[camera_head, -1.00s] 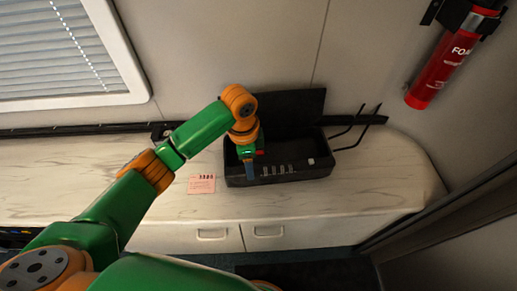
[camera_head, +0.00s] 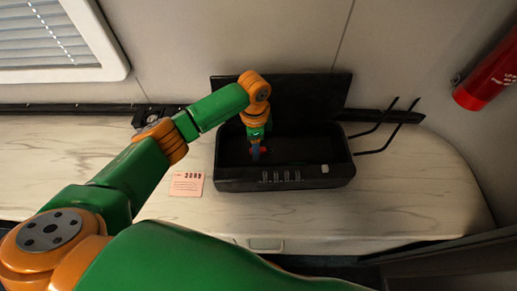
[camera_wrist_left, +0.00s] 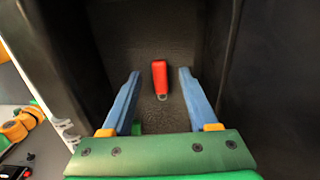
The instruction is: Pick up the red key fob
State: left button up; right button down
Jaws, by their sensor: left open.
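The red key fob (camera_wrist_left: 159,74) lies on the dark floor of the black box, with a small metal ring at its near end. Only bits of red (camera_head: 264,150) show beside my fingers in the head view. The black box (camera_head: 240,184) stands on the counter with its lid (camera_head: 300,95) raised. My left gripper (camera_head: 255,156) reaches down into the left part of the box. In the wrist view its blue fingers (camera_wrist_left: 160,72) are apart, one on each side of the fob, with a gap on both sides. My right gripper is out of view.
A pink note card (camera_head: 187,184) lies on the pale counter (camera_head: 60,160) left of the box. Black wire prongs (camera_head: 385,128) stick out right of the box. A red extinguisher (camera_head: 488,76) hangs on the right wall. The box walls stand close around my gripper.

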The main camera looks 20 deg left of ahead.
pick_arm(q)
jog(key=shift+f, duration=0.55)
grip_shut()
jog(key=shift+r, duration=0.1)
